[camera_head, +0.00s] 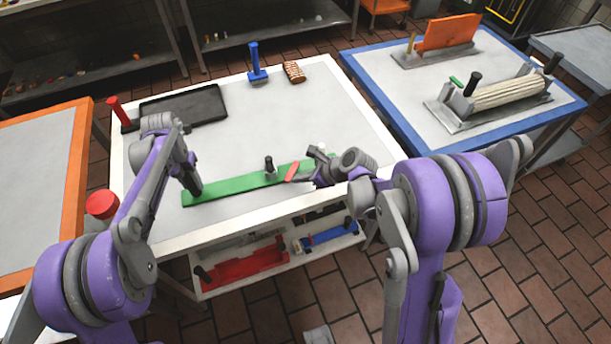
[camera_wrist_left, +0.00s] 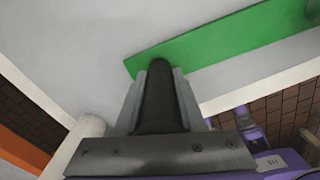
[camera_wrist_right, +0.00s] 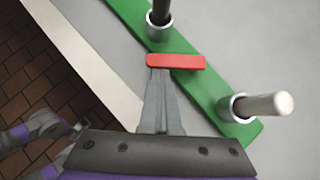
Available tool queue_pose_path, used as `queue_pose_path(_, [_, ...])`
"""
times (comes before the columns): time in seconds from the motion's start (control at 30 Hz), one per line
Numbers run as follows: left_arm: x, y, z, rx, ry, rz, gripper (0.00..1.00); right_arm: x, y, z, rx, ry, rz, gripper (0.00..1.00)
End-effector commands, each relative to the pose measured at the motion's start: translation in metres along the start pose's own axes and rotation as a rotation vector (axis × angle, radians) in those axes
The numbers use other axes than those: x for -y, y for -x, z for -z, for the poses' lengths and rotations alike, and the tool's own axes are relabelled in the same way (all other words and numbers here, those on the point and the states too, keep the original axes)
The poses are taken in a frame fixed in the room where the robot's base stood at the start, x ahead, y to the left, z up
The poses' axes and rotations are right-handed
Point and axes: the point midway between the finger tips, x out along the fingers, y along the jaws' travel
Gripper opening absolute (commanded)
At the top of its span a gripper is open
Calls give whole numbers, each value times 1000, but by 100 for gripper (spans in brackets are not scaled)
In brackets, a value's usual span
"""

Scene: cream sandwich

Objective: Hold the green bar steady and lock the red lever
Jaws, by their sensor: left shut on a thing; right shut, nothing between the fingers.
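The green bar (camera_head: 235,184) lies flat along the front of the white table; it also shows in both wrist views (camera_wrist_left: 225,40) (camera_wrist_right: 195,68). My left gripper (camera_head: 192,187) is shut on a black upright handle (camera_wrist_left: 158,95) at the bar's left end. The red lever (camera_head: 292,171) is a short flat piece near the bar's right part. In the right wrist view the lever (camera_wrist_right: 176,62) reaches across the bar's near edge. My right gripper (camera_wrist_right: 160,75) is shut and empty, its tips right at the lever; I cannot tell whether they touch.
A black post (camera_wrist_right: 160,18) in a grey collar and a pale-topped peg (camera_wrist_right: 265,104) stand on the bar beside the lever. A black tray (camera_head: 185,106), blue-handled tool (camera_head: 256,65) and brush (camera_head: 293,72) lie farther back. The table's middle is clear.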

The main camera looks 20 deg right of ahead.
Motion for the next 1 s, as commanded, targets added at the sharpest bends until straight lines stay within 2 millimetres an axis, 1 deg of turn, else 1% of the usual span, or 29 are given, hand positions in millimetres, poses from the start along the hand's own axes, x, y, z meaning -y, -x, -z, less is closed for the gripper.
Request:
queue_pose_path(0.03, [1, 0, 0, 0, -1, 1, 0, -5, -2, -2, 1, -29, 28, 0])
queue_pose_path(0.07, [1, 0, 0, 0, 0, 1, 0, -7, -3, -4, 0, -49, 48, 0])
queue_pose_path(0.33, [1, 0, 0, 0, 0, 1, 0, -13, -14, -14, 2, -213, 215, 0])
queue_pose_path(0.7, [1, 0, 0, 0, 0, 2, 0, -15, -25, -25, 2, -223, 224, 0])
queue_pose_path(1.0, [1, 0, 0, 0, 0, 2, 0, -15, -30, -30, 2, -224, 223, 0])
